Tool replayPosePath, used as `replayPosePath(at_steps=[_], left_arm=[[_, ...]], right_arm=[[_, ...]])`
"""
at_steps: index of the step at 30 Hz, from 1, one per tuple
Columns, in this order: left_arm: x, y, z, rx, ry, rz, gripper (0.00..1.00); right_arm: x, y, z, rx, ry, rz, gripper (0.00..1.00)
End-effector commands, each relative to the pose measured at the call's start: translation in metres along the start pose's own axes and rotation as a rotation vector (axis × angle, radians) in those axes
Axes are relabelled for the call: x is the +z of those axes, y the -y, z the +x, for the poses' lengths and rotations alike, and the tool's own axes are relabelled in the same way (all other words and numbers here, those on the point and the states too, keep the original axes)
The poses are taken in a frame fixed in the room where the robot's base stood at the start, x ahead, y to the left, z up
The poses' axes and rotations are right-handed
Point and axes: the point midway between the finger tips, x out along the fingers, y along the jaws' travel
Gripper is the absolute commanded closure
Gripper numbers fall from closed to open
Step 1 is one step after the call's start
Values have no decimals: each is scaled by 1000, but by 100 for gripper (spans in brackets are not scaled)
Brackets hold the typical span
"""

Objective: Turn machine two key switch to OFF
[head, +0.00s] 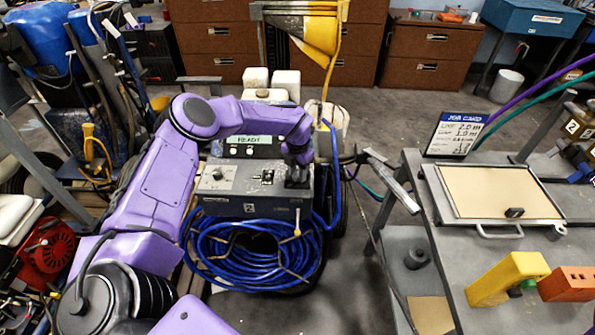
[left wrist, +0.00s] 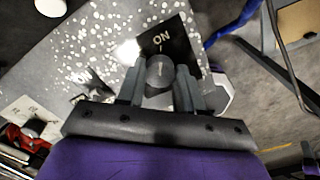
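Machine two (head: 255,190) is a grey box marked "2" with a lit READY display (head: 248,139). My left gripper (head: 298,172) reaches down onto the right part of its top panel and hides the key switch in the head view. In the left wrist view a round grey switch knob (left wrist: 160,70) sits on a black plate (left wrist: 178,40) marked ON. My left gripper's two fingers (left wrist: 160,88) straddle the knob, one on each side. I cannot tell whether both fingers touch it. The OFF marking is not visible.
A coil of blue hose (head: 250,250) hangs on the machine's front. A table (head: 430,190) at the right holds a framed tan board (head: 495,190), a yellow block (head: 505,280) and a job card (head: 455,133). Another blue machine (head: 45,40) stands at the left.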

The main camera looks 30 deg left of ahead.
Motion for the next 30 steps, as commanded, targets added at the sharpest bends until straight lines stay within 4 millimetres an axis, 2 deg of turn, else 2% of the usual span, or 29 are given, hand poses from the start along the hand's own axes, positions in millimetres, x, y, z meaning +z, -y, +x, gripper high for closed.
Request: replayPosePath(at_steps=[1,2,14,20,30], left_arm=[[0,0,-1,0,-1,-2,91],[0,0,-1,0,-1,-2,95],[0,-1,1,0,1,-42,95],[0,-1,3,-1,3,-153,95],[1,-1,4,-1,4,-462,95]], right_arm=[[0,0,0,0,0,0,57],[0,0,0,0,0,0,57],[3,1,7,0,0,0,57],[9,2,23,0,0,0,57],[24,5,58,0,0,0,57]])
